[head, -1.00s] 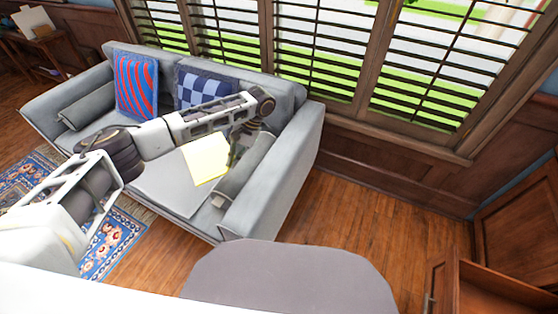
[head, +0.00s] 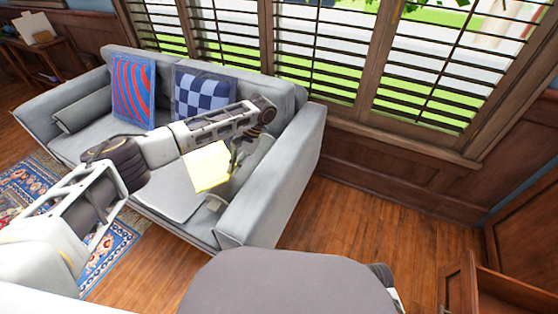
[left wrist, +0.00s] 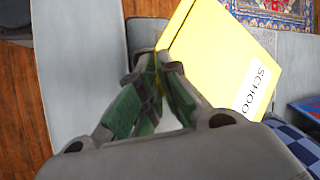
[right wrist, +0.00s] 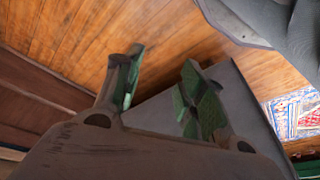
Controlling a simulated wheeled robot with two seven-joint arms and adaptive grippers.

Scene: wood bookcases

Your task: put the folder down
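The yellow folder (head: 208,166) is over the right part of the grey sofa's seat in the head view. In the left wrist view the folder (left wrist: 215,55) carries a white label reading "SCHOO". My left gripper (left wrist: 158,68) has its fingertips together on the folder's corner. In the head view my left gripper (head: 236,150) is partly hidden by its own arm. I cannot tell whether the folder touches the seat. My right gripper (right wrist: 158,75) is open and empty, with wooden floor between and beyond its fingers.
The grey sofa (head: 268,205) stands below the shuttered windows. A red-and-blue cushion (head: 133,90) and a checkered cushion (head: 204,97) lean on its back. A patterned rug (head: 112,245) lies in front. A wooden drawer unit (head: 462,285) is at lower right. Floor between is clear.

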